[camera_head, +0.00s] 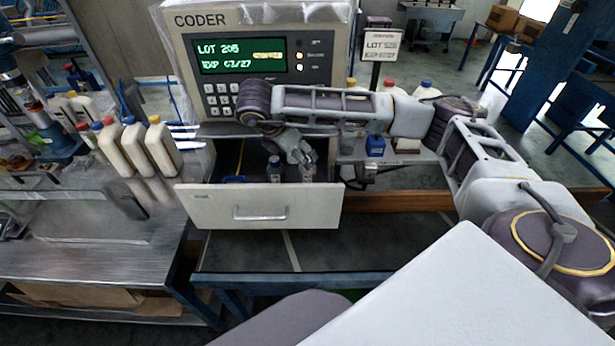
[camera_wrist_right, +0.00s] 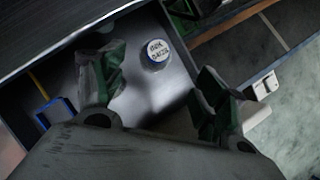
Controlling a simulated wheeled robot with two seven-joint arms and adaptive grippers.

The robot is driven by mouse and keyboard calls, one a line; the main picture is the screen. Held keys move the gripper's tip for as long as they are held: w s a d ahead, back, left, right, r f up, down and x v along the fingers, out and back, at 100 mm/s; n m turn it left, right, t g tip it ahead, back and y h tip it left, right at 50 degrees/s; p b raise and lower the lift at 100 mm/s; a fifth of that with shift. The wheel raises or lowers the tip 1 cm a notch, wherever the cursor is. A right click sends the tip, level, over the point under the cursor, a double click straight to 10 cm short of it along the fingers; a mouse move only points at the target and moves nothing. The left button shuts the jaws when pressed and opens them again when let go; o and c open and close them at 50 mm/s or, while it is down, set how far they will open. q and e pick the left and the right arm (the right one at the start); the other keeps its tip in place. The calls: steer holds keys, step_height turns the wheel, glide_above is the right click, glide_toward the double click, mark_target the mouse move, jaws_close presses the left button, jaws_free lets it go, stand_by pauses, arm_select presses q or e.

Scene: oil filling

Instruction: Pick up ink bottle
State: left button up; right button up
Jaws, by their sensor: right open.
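The coder's drawer (camera_head: 220,208) stands open below the coder's panel. Inside it, a small bottle (camera_head: 274,174) stands upright, and a second bottle (camera_head: 307,175) stands to its right, partly hidden by my right gripper (camera_head: 303,158). In the right wrist view, a round pale cap lettered "INK" (camera_wrist_right: 158,51) shows inside the drawer. There my right gripper (camera_wrist_right: 155,85) is open, with green-padded fingers either side of a gap. The cap lies beyond the gap, and nothing is between the fingers. My left gripper is not in view.
The coder (camera_head: 255,60) rises directly behind the drawer. A blue-edged item (camera_wrist_right: 57,112) lies in the drawer left of the gripper. Several capped white jugs (camera_head: 140,148) stand on the left bench. A blue box (camera_head: 375,145) sits on the right shelf.

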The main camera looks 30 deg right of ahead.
mark_target(303, 172)
steer(key=shift+x, duration=1.7)
steer(key=shift+d+f, duration=0.1)
steer(key=shift+w+d+f+p, duration=0.2)
steer(key=shift+d+f+p, duration=0.1)
steer(key=shift+f, duration=0.1)
steer(key=p+x, duration=0.1)
steer(key=x, duration=0.1)
steer(key=shift+w+d+f, duration=0.2)
steer(key=shift+w, duration=0.05)
steer(key=shift+d+f, duration=0.3)
steer(key=shift+f, duration=0.3)
steer(key=shift+c, duration=0.2)
steer(key=c, duration=1.5)
steer(key=shift+c, duration=0.2)
